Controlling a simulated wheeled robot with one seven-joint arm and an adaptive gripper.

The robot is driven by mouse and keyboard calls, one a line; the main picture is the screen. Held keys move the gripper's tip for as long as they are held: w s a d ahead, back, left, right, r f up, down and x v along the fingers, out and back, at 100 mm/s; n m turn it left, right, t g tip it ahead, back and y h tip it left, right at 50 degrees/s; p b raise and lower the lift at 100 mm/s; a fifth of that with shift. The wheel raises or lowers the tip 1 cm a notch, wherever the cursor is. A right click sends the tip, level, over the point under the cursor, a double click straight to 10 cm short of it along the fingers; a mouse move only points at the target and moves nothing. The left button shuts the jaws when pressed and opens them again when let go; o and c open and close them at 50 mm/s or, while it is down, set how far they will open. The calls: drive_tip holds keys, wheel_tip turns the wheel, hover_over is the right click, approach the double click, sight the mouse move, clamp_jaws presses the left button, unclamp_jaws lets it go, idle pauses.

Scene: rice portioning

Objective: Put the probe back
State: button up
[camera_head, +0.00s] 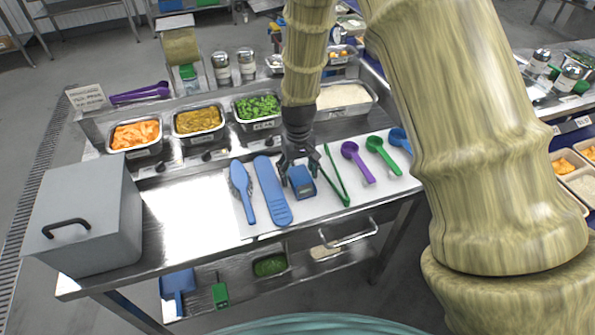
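A small blue boxy device with a dark face (303,186), which looks like the probe, is on or just above the white mat (325,198) on the steel counter. My gripper (299,176) points down right at it, with its dark fingers spread at the device's upper edge. I cannot tell whether the fingers touch or clasp the device, or whether it is lifted. The device's upper part is partly hidden by the fingers. No separate holder for the probe can be made out.
Food pans (198,134) line the back. A grey box (85,215) stands left.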

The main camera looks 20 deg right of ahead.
sight(298, 171)
drive_tip(key=shift+r, duration=0.1)
wheel_tip(298, 171, up, 12)
drive_tip(key=b, duration=0.2)
drive_tip(key=shift+b, duration=0.4)
idle(0.4)
idle(0.4)
